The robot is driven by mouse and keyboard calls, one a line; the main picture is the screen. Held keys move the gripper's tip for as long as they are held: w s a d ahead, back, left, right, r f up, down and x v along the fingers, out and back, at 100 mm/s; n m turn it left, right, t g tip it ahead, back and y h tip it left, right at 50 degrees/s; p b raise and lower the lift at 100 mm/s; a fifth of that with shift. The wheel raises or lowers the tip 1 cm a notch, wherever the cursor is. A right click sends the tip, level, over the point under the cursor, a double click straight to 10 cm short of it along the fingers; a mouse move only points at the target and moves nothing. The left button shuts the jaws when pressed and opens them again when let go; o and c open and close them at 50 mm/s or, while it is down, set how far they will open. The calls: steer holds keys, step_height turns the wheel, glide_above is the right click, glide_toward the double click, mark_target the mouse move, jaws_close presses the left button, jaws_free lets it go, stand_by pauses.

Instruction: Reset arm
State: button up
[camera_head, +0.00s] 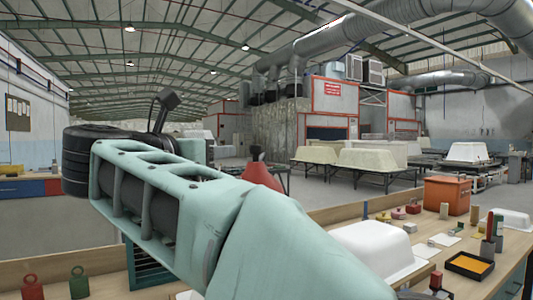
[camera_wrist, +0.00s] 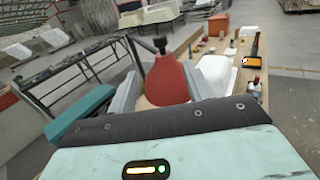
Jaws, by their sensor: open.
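My gripper (camera_wrist: 160,68) shows in the wrist view with its two grey fingers apart. A red cone-shaped thing (camera_wrist: 168,82) with a dark knob on top appears between the fingers. I cannot tell whether they touch it. In the head view a red cone (camera_head: 262,175) shows behind my arm, its lower part hidden. My teal arm (camera_head: 290,245) reaches from the lower right up to the left across the head view. The gripper's fingers cannot be made out there.
A wooden workbench (camera_head: 462,250) at right holds a white tub shell (camera_head: 372,245), an orange box (camera_head: 447,194), a black tray with orange contents (camera_head: 469,265) and several small blocks. Red and green weights (camera_head: 79,283) stand at lower left. Tub shells on stands (camera_head: 372,160) are farther back.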

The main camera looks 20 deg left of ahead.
steer(key=a+r+n+y+p, duration=0.35)
steer(key=r+n+y, duration=0.75)
steer(key=n, duration=0.6)
steer(key=s+d+f+n+g+p, duration=0.1)
steer(key=s+d+f+n+g, duration=0.2)
steer(key=d+f+n+g, duration=0.35)
steer(key=s+d+f+n+g+h+p, duration=0.1)
steer(key=s+d+f+n+g, duration=0.25)
steer(key=d+f+n, duration=0.6)
steer(key=s+d+f+n+g+p, duration=0.2)
steer(key=s+d+f+n+g, duration=0.15)
steer(key=d+f+n, duration=0.45)
steer(key=s+d+f+n+g+h, duration=0.1)
steer(key=s+d+f+h, duration=0.3)
steer(key=d, duration=0.8)
steer(key=s+d+f+n+g+h+p, duration=0.1)
steer(key=s+d+f, duration=0.5)
steer(key=d, duration=0.6)
steer(key=s+n+g+h, duration=0.1)
steer(key=g+h, duration=0.1)
steer(key=shift+s+f+n+h, duration=0.3)
steer(key=shift+h, duration=0.1)
